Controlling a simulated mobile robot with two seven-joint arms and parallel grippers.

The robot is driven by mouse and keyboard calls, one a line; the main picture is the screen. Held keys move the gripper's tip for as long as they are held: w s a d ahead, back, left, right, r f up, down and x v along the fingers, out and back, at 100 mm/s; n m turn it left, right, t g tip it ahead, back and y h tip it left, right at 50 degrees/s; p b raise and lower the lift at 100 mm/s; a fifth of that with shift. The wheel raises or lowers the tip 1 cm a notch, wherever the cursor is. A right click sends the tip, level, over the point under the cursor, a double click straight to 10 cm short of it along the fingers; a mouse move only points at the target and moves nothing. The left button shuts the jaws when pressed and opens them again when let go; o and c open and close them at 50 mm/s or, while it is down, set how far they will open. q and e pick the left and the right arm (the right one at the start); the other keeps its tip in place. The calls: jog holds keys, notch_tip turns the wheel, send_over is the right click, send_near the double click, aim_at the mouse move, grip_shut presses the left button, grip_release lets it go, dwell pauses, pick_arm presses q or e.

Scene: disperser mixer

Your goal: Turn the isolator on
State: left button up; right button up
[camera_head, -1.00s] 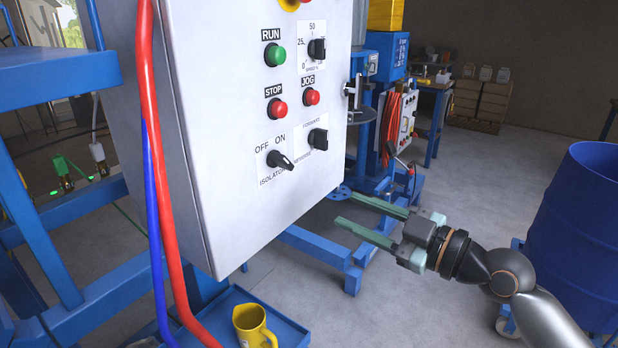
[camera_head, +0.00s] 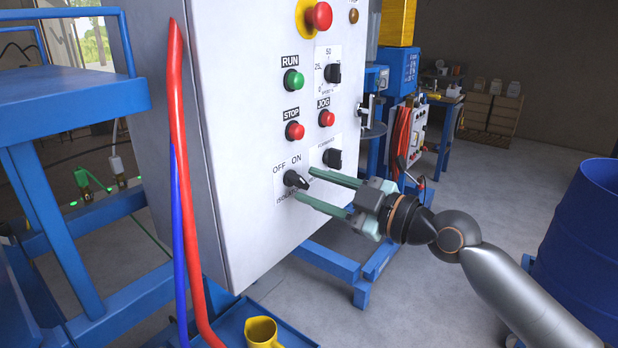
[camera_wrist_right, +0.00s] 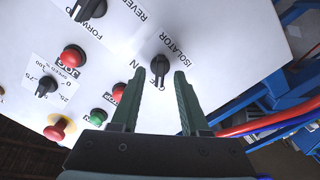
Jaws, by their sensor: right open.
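The isolator is a black rotary knob (camera_head: 296,180) low on the front of the white control panel (camera_head: 250,130), with OFF and ON printed above it. In the head view its pointer tilts toward the lower right. My right gripper (camera_head: 304,184) is open, its two green fingers reaching toward the knob from the right. In the right wrist view the isolator knob (camera_wrist_right: 160,66) shows just ahead of the gap between the right gripper's fingertips (camera_wrist_right: 157,78). I cannot tell whether the fingers touch it. My left gripper is not in view.
The forward/reverse knob (camera_head: 332,158) sits close above and right of the isolator. A red stop button (camera_head: 295,131) and red jog button (camera_head: 326,118) are above. Red and blue hoses (camera_head: 187,200) hang along the panel's left side. A blue drum (camera_head: 585,250) stands at right.

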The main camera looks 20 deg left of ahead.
jog(key=shift+x, duration=0.9)
grip_shut()
